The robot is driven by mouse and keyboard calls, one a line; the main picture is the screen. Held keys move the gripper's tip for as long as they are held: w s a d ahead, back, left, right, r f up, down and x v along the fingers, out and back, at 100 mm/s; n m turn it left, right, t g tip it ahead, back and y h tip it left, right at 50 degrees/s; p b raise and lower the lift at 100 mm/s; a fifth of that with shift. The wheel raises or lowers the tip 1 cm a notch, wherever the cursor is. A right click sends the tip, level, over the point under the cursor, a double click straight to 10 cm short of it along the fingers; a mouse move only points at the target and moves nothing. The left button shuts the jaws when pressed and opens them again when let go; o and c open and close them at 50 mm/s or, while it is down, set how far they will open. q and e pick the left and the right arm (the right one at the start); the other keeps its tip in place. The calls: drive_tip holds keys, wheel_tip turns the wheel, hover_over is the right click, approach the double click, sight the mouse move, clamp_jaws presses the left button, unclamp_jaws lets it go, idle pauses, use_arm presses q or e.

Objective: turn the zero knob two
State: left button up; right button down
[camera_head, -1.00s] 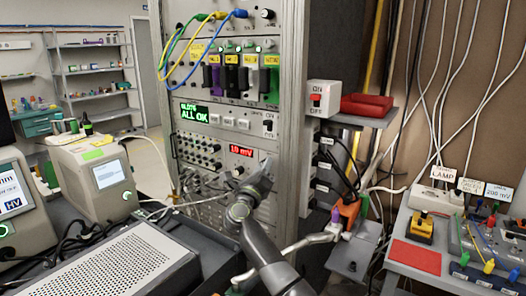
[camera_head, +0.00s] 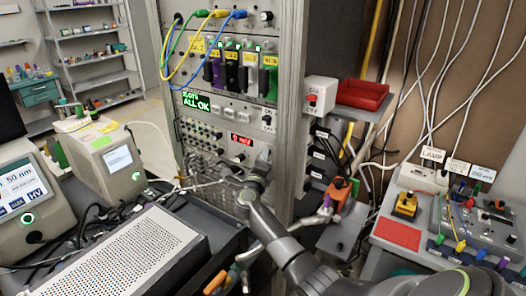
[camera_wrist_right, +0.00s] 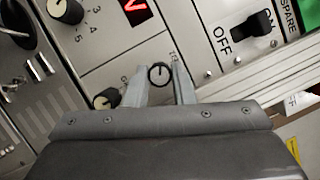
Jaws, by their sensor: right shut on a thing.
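My right gripper (camera_head: 264,160) reaches the front of the instrument rack, just right of a module with a red mV display (camera_head: 241,139). In the right wrist view, the right gripper's two fingers (camera_wrist_right: 160,86) stand on either side of a small round knob (camera_wrist_right: 159,75) with a dark rim and a pale face. They are shut on this knob. A dark line on its face points roughly upward in the picture. The label beside it is partly hidden and I cannot read it. In the head view the gripper hides the knob. My left gripper is not in view.
Another knob (camera_wrist_right: 107,99) sits close to the left finger, and a larger numbered knob (camera_wrist_right: 66,11) is farther off. A black OFF/ON switch (camera_wrist_right: 251,27) is to the right. Cables hang in front of the upper rack modules. A perforated box (camera_head: 130,250) stands at the left front.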

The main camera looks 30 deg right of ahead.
idle(0.3)
drive_tip(key=c, duration=1.5)
unclamp_jaws()
drive_tip(key=b+v, duration=0.3)
drive_tip(key=v, duration=1.4)
drive_tip(key=shift+s+a+b, duration=0.1)
drive_tip(key=shift+s+b, duration=0.05)
drive_tip(key=shift+b, duration=0.15)
